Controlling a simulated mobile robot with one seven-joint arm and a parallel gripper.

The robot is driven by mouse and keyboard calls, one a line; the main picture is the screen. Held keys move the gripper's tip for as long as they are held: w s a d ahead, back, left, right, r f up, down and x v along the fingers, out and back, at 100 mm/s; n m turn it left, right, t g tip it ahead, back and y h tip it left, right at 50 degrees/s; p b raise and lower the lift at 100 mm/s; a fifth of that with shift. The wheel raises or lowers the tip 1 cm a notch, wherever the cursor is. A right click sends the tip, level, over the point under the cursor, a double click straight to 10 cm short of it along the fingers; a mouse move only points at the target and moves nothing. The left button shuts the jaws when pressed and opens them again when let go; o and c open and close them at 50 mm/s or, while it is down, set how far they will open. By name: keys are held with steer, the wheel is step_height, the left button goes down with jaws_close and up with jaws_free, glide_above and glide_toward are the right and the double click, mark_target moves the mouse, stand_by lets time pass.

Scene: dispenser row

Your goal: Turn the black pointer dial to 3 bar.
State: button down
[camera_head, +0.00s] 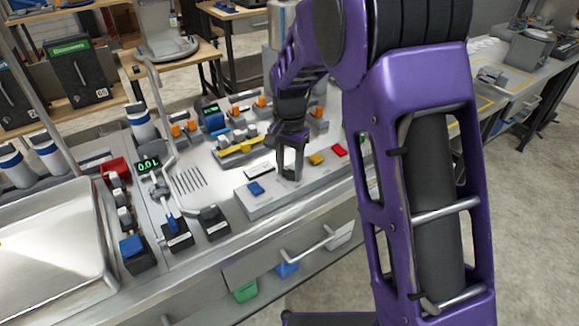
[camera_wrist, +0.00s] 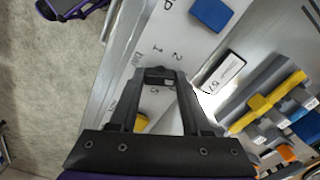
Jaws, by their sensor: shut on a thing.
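The black pointer dial (camera_wrist: 158,73) sits on a light grey control panel (camera_head: 240,206), between the fingertips of my gripper (camera_wrist: 157,78). My gripper, also in the head view (camera_head: 291,170), points down at the panel and is shut on the dial. Printed numbers stand around the dial; a 1 and a 2 read clearly above it in the wrist view, and a 5 shows below it between the fingers. The fingers cover much of the dial and part of its scale. I cannot tell which number the pointer faces.
On the same panel are a blue button (camera_head: 256,188), a yellow button (camera_head: 316,159) and a red button (camera_head: 339,150). A white label (camera_head: 261,170) lies behind them. Valves with a yellow bar (camera_head: 240,147) and orange caps stand further back. A metal tray (camera_head: 60,240) is at left.

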mark_target(289, 170)
steer(key=shift+c, duration=1.8)
jaws_free()
step_height(289, 170, up, 18)
steer(key=shift+f, duration=0.25)
